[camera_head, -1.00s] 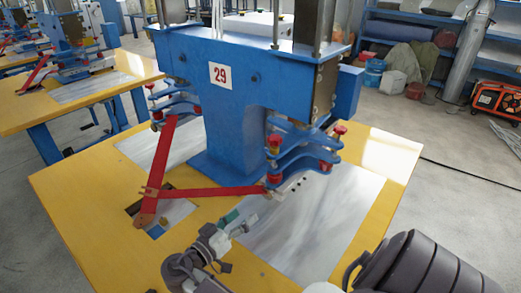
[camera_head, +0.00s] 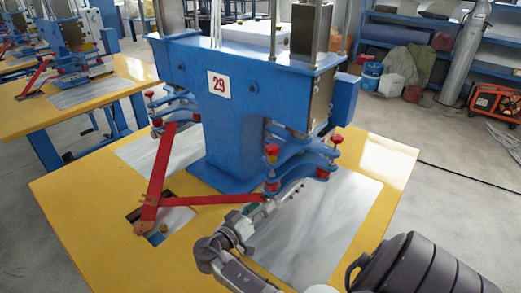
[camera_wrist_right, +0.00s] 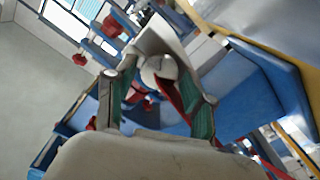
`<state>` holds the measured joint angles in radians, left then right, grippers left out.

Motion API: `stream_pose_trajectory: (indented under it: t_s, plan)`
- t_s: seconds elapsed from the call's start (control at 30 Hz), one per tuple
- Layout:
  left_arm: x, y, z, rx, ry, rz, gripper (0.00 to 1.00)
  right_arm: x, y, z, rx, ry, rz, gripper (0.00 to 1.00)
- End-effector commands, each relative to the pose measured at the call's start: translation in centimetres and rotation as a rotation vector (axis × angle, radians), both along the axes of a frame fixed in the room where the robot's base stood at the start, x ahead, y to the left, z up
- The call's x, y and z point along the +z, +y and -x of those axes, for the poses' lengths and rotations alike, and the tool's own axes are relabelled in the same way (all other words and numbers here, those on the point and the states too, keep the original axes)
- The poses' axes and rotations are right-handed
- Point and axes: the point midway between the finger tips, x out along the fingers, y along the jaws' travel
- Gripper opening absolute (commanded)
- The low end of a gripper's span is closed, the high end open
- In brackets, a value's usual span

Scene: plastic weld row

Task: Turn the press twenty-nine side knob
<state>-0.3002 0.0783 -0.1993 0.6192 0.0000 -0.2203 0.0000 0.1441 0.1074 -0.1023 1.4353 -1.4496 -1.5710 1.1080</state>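The press marked 29 (camera_head: 235,110) is a blue machine on a yellow table. Red knobs (camera_head: 271,151) sit on its right blue bracket (camera_head: 300,158), with another upper red knob (camera_head: 337,139) farther right. The frames do not show which is the side knob. My right gripper (camera_head: 275,205) is low in front of this bracket, near the right end of the red bar. In the wrist view my right gripper (camera_wrist_right: 162,105) has its green-padded fingers apart, with a pale rounded part (camera_wrist_right: 158,68) seen between them; contact is unclear. My left gripper is not in view.
The yellow table (camera_head: 100,235) carries a grey metal plate (camera_head: 335,215) beneath the right bracket. A red linkage (camera_head: 160,175) runs across the table's front left. Another press table (camera_head: 60,95) stands at left. An orange generator (camera_head: 495,103) is on the floor at right.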

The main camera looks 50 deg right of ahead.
Motion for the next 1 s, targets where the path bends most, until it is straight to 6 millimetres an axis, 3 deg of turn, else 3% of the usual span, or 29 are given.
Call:
stream_pose_trajectory:
  t_s: [0.03, 0.23, 0.57, 1.0]
  plan:
    - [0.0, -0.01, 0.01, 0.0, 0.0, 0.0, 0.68, 0.01, 0.02, 0.0, 0.0, 0.0, 0.0, 0.4]
    - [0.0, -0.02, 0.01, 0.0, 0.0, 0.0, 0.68, 0.0, 0.03, -0.01, 0.0, 0.0, 0.0, 0.09]
    - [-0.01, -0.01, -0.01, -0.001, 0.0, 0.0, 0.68, 0.01, 0.03, -0.02, 0.0, 0.063, 0.005, 0.09]
    - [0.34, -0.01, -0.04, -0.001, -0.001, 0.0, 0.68, 0.13, 0.01, -0.02, 0.0, 0.372, 0.033, 0.09]
